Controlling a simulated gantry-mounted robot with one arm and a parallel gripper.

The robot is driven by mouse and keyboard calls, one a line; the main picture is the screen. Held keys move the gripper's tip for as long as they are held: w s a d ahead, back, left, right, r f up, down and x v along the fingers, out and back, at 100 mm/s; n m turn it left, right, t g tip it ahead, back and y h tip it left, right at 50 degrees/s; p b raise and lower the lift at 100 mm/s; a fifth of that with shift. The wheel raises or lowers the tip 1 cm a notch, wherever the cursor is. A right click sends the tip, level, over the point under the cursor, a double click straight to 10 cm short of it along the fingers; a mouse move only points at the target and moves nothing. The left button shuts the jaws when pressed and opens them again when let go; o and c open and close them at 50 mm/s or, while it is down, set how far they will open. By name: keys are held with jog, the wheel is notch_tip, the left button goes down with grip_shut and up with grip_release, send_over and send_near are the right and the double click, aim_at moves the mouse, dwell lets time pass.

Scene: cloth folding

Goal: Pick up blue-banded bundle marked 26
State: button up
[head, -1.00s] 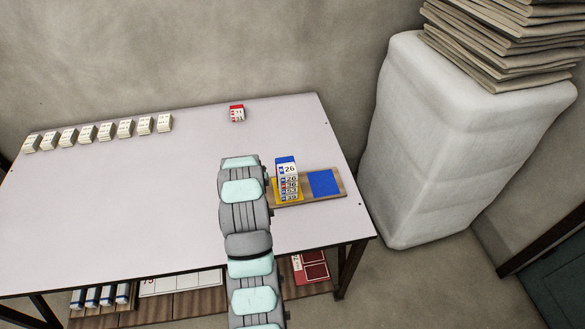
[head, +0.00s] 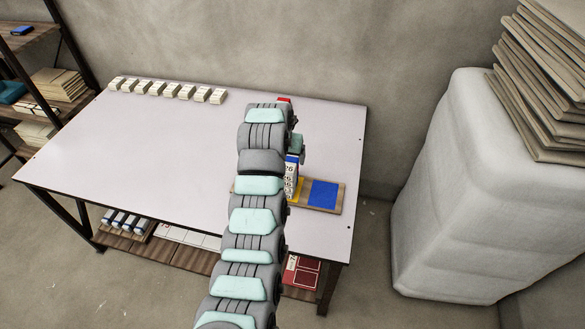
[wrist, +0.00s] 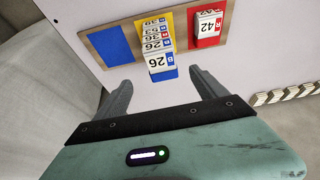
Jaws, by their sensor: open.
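The blue-banded bundle marked 26 (wrist: 157,63) sits on top of a stack of numbered bundles. The stack stands on the yellow square (wrist: 185,21) of a wooden board (wrist: 105,42). In the head view the blue-banded bundle (head: 290,170) is partly hidden by my arm and gripper. My gripper (wrist: 160,78) is open and empty. In the wrist view its two fingers lie left and right of the stack, with the bundle's blue end facing the gap between them. I cannot tell whether the fingers reach around it.
A red-banded bundle marked 42 (wrist: 209,27) stands on the board's red square, beside the stack. The blue square (head: 323,195) is empty. A row of pale bundles (head: 165,89) lines the table's back edge. A red bundle (head: 285,99) at the back is mostly hidden.

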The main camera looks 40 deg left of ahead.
aim_at(287, 165)
jog(key=x, duration=0.3)
jog(key=shift+w+a, duration=0.1)
jog(key=shift+w+a+f+b, duration=0.15)
jog(key=shift+f+b, duration=0.15)
jog(key=shift+f, duration=0.3)
jog(key=shift+b+x, duration=0.3)
jog(key=shift+x, duration=0.6)
jog(key=shift+b+x, duration=0.65)
jog(key=shift+x, duration=0.5)
jog(key=shift+a+r, duration=0.1)
jog(key=c, duration=1.5)
